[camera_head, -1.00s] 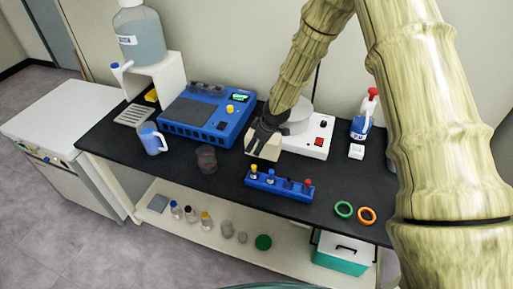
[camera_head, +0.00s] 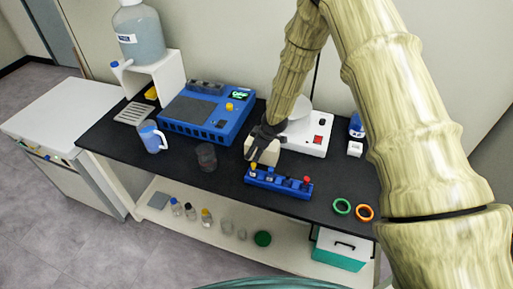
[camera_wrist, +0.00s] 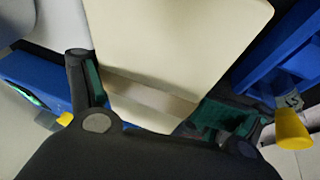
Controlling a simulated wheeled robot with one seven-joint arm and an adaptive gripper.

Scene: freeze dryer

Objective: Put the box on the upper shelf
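The cream box (camera_head: 266,153) is at my gripper (camera_head: 259,151), just behind the blue rack and in front of the white device. In the wrist view the box (camera_wrist: 170,45) fills the space between my gripper's two dark fingers (camera_wrist: 150,105), whose green pads lie against its sides. The gripper looks shut on it. I cannot tell whether the box touches the black bench top (camera_head: 225,183) or hangs just above it. A white lower shelf (camera_head: 190,235) runs under the bench top. No separate shelf above the bench shows.
The blue rack (camera_head: 278,184) with coloured knobs is close in front. The blue machine (camera_head: 205,115) is at left, the white device (camera_head: 308,138) behind. A beaker (camera_head: 206,157), blue mug (camera_head: 151,137) and rings (camera_head: 342,206) stand around. Bench between beaker and rack is clear.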

